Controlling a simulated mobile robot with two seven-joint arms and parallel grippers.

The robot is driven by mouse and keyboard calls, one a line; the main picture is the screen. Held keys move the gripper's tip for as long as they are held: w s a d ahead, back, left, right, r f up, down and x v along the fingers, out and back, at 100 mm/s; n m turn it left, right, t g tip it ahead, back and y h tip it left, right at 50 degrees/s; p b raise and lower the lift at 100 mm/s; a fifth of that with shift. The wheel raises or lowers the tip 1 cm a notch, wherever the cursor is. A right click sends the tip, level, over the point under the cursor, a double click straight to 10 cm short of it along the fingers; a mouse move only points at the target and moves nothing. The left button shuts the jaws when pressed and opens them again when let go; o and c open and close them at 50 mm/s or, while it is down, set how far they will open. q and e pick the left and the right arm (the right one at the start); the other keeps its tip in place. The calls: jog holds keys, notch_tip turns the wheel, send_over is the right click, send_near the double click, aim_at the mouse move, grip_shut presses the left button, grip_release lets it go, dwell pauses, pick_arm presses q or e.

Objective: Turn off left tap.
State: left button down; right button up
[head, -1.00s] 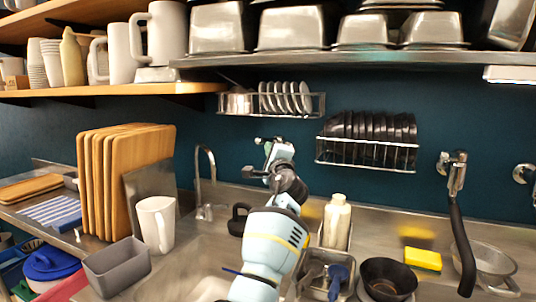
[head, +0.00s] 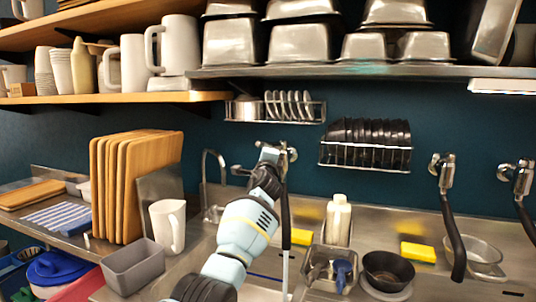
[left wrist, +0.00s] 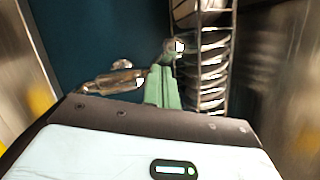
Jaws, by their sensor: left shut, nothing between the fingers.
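The left tap (head: 291,154) is a chrome wall fitting with a dark hose (head: 286,205) hanging from it. A thin pale line (head: 285,270) below the hose looks like running water. My left gripper (head: 270,148) is up at this tap and hides part of it. In the left wrist view the tap (left wrist: 117,82) lies just left of my shut, empty green fingers (left wrist: 162,75). A small metal end shows beside the fingertips. I cannot tell if the fingers touch the tap. My right gripper is not in view.
Two more wall taps with dark hoses, a nearer one (head: 445,172) and one at the right edge (head: 521,176), are farther right. A rack of dark plates (head: 365,145) hangs right of my gripper, and the metal shelf (head: 360,71) is above. A curved faucet (head: 205,180) stands left.

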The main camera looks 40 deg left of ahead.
pick_arm(q)
jog(key=shift+s+a, duration=0.1)
jog(key=shift+a, duration=0.6)
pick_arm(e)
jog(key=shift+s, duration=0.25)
pick_arm(q)
jog(key=shift+s+a+r, duration=0.1)
jog(key=shift+a+r, duration=0.05)
jog(key=shift+a, duration=0.05)
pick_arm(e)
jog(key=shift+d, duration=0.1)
